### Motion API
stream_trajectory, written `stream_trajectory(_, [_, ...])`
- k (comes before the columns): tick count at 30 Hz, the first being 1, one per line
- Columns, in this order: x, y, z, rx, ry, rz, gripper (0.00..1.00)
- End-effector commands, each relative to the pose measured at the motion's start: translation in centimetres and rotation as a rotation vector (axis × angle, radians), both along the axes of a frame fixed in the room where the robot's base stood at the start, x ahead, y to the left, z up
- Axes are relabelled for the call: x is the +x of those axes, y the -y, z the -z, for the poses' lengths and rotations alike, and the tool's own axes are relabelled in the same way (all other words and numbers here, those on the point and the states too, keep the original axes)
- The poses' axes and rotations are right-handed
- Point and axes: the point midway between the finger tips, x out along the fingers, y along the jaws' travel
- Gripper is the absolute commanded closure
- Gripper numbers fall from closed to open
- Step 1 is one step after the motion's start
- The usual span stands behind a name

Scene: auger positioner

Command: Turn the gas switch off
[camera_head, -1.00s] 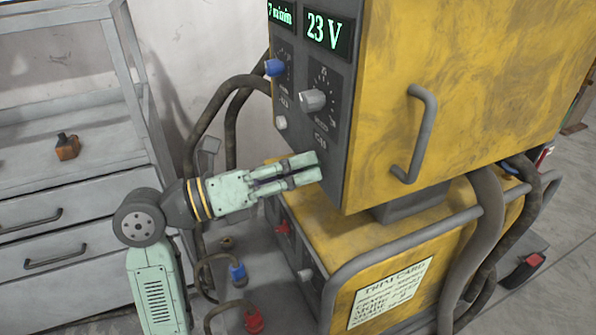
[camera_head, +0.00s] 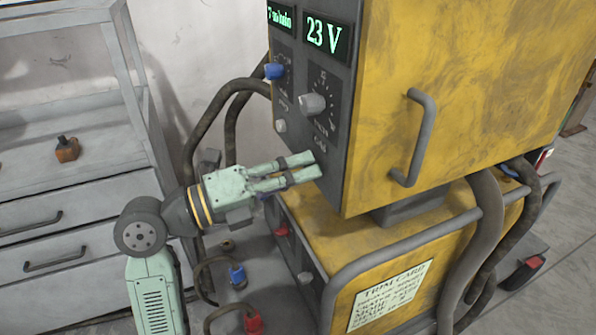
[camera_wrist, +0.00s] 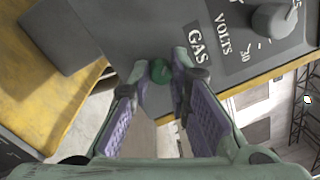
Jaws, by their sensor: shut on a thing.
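The gas switch is a small green knob (camera_wrist: 160,71) beside the GAS lettering on the dark front panel (camera_wrist: 193,25) in the wrist view. My gripper (camera_wrist: 160,76) is shut on it, with one fingertip on each side. In the head view my gripper (camera_head: 309,166) reaches from the left to the lower part of the grey control panel (camera_head: 334,172). The fingers hide the switch there. The exact turn of the switch cannot be read.
Above are a grey volts knob (camera_head: 312,104), a blue knob (camera_head: 274,71) and a display (camera_head: 326,36) reading 23 V. The yellow cabinet (camera_head: 465,90) has a grey handle (camera_head: 414,140). Cables and a grey rail (camera_head: 400,250) lie below. Grey drawers (camera_head: 60,235) stand left.

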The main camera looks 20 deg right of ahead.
Motion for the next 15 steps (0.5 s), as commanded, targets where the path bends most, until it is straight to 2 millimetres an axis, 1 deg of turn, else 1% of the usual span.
stream_trajectory(9, [-0.11,0.04,-0.02,-0.001,-0.001,0.004,1.00])
stream_trajectory(10, [-0.11,0.04,-0.02,-0.001,-0.001,0.004,0.82])
stream_trajectory(15, [-0.07,0.03,-0.03,0.000,-0.001,0.002,0.70])
